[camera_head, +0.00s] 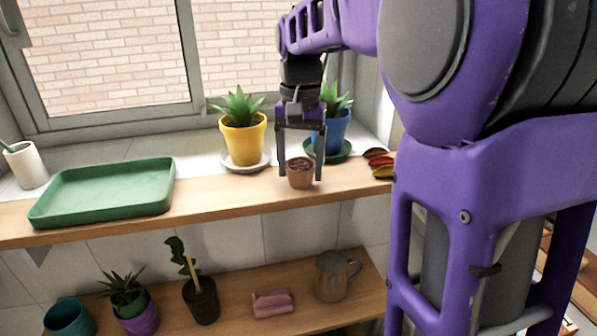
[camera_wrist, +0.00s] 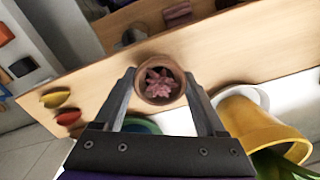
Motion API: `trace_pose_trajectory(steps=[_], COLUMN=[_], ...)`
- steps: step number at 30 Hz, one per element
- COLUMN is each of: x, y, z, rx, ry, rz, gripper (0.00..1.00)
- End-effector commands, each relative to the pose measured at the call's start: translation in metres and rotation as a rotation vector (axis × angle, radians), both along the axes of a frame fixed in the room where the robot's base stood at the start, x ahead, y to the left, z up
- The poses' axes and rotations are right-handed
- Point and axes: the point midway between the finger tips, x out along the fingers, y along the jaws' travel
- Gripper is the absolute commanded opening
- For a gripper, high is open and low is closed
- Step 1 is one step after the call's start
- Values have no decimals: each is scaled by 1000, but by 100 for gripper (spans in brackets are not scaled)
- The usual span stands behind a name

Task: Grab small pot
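The small pot (camera_head: 300,172) is terracotta brown and stands upright on the upper wooden shelf, near its front edge. In the wrist view the small pot (camera_wrist: 159,80) shows from above, with a pinkish succulent inside. My gripper (camera_head: 301,177) points down over it, with one finger on each side of the pot. In the wrist view my gripper (camera_wrist: 160,85) has its fingers apart, with the pot between their tips. Small gaps seem to show beside the pot, and I cannot tell whether either finger touches it.
A yellow pot (camera_head: 243,138) on a white saucer stands behind left. A blue pot (camera_head: 335,132) on a green saucer stands close behind my gripper. Colored small bowls (camera_head: 379,163) lie to the right. A green tray (camera_head: 105,190) is at left. The lower shelf holds a jug (camera_head: 335,277) and plants.

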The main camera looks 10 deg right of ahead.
Motion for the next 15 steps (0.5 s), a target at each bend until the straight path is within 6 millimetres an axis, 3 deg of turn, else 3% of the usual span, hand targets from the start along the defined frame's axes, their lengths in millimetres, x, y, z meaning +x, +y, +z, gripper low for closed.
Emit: trace_pose_trajectory(steps=[1, 9, 15], x=[0, 0, 0], y=[0, 0, 0], z=[0, 0, 1], rx=[0, 0, 0], ry=[0, 0, 0], rz=[0, 0, 0], gripper=[62, 16, 16])
